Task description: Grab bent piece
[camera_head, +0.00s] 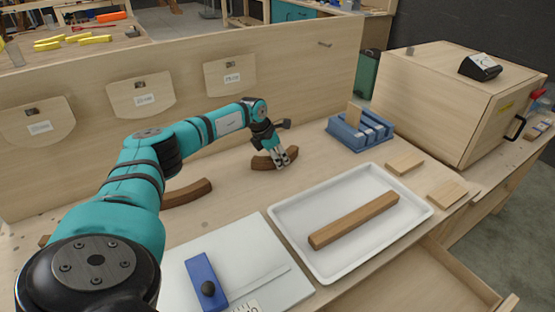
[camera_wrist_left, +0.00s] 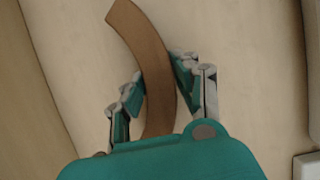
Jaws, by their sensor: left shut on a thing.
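A brown bent piece (camera_head: 262,163) lies on the wooden bench in the head view, toward the back middle. My left gripper (camera_head: 283,163) is on it, with its fingers on either side. In the left wrist view the curved piece (camera_wrist_left: 147,45) runs between the two fingers of the left gripper (camera_wrist_left: 155,85), which is shut on it. Its lower end is hidden behind the gripper's body. My right gripper is not in view.
A white tray (camera_head: 422,209) holds a straight wooden bar (camera_head: 354,219). A blue rack (camera_head: 345,134) and a wooden cabinet (camera_head: 440,95) stand at the right. A blue block with a black knob (camera_head: 205,283) lies on a pale board at the front. Wooden panels (camera_head: 141,94) line the back wall.

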